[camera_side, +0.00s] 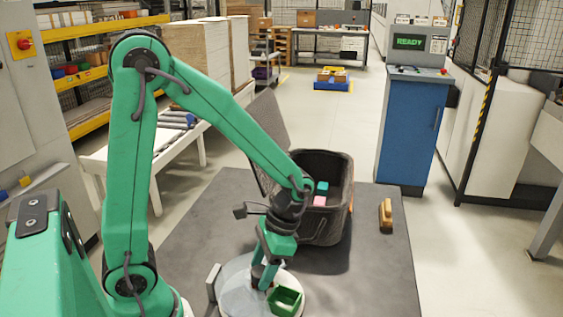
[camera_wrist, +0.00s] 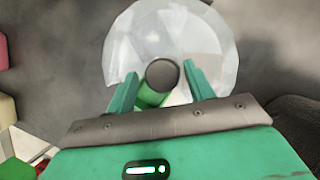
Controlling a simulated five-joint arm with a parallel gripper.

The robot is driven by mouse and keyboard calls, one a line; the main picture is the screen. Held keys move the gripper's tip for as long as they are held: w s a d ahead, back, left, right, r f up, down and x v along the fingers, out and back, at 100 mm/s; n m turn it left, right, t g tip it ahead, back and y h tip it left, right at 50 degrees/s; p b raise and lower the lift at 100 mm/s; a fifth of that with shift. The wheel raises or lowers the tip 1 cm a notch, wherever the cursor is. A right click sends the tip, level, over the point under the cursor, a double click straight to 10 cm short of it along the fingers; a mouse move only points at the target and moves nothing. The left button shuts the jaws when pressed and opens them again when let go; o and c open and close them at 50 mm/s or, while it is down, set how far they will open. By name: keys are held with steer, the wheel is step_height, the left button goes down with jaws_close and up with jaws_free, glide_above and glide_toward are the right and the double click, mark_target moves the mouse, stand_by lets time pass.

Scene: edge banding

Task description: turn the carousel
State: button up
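The carousel is a pale round disc (camera_side: 235,289) at the front of the dark table in the side view. In the wrist view the disc (camera_wrist: 118,55) fills the top middle. A small green open box (camera_side: 286,301) is on it at the right. A round dark knob (camera_wrist: 162,73) shows near the fingertips in the wrist view, with a green part (camera_wrist: 150,96) just below it. My gripper (camera_side: 263,279) points down over the disc. Its two fingers (camera_wrist: 161,75) stand apart on either side of the knob, with gaps showing. Whether either finger touches it is unclear.
A dark bin (camera_side: 333,228) with pink and teal blocks stands behind the disc. A wooden-handled brush-like item (camera_side: 385,215) lies at the table's right. A grey upright plate (camera_side: 213,285) is by the disc's left edge. The table (camera_side: 375,275) is clear at the front right.

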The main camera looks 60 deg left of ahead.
steer(key=shift+o, duration=0.2)
steer(key=shift+w+r, duration=0.1)
steer(key=v, duration=0.7)
steer(key=shift+r, duration=0.25)
stand_by(0.4)
steer(key=shift+s+a+r+t, duration=0.1)
steer(key=shift+s+r+t, duration=0.1)
steer(key=shift+s+t, duration=0.4)
steer(key=shift+s+r+t, duration=0.15)
steer(key=shift+s+t, duration=0.3)
steer(key=shift+t, duration=0.25)
steer(key=shift+s+a+t, duration=0.1)
steer(key=shift+s+t, duration=0.5)
steer(key=shift+t, duration=0.3)
steer(key=shift+f, duration=0.15)
steer(key=shift+f, duration=3.75)
